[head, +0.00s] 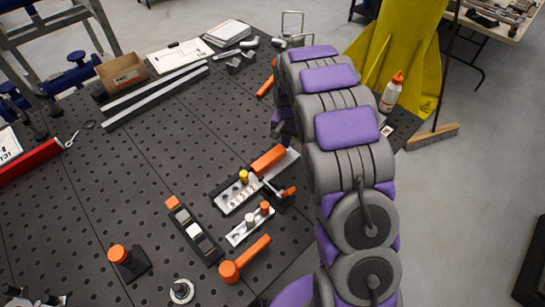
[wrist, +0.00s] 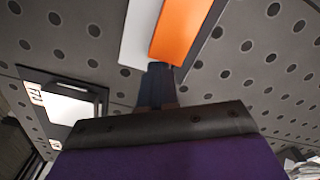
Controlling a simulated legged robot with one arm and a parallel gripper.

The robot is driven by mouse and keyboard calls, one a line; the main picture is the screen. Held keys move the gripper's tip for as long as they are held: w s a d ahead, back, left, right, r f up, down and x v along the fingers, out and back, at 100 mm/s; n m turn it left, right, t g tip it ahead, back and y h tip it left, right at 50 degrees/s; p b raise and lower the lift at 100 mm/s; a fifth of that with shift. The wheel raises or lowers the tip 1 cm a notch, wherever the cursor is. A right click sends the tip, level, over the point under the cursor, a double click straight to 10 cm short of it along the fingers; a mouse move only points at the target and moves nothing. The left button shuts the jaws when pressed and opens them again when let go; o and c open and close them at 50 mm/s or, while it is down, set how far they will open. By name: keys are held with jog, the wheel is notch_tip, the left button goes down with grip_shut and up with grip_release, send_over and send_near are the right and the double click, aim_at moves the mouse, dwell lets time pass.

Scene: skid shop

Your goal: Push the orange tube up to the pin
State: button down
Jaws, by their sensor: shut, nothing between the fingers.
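The orange tube (wrist: 182,30) shows close up in the wrist view, running off the top edge beside a pale strip (wrist: 138,32). My shut, empty gripper (wrist: 160,72) has its dark fingertips just below the tube's near end; I cannot tell whether they touch. In the head view my arm hides the gripper. An orange bar (head: 268,158) lies by a silver channel there, and another orange piece (head: 265,87) shows partly behind my arm; I cannot tell which is the tube. I cannot make out the pin.
On the perforated black table (head: 130,190) are a yellow-capped fixture (head: 232,195), a block rack (head: 193,235), an orange-handled tool (head: 245,258), metal bars (head: 155,92) and a cardboard box (head: 122,75). The table's middle left is mostly clear.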

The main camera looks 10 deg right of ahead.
jog(key=shift+s+a, duration=0.7)
jog(key=shift+a, duration=0.35)
dwell(0.5)
jog(key=shift+w+d, duration=0.1)
jog(key=shift+d, duration=0.05)
jog(key=shift+w+d+p, duration=0.3)
jog(key=shift+d+p, duration=0.1)
notch_tip(320, 180, up, 7)
jog(key=p, duration=0.2)
jog(key=shift+p, duration=0.3)
dwell(0.6)
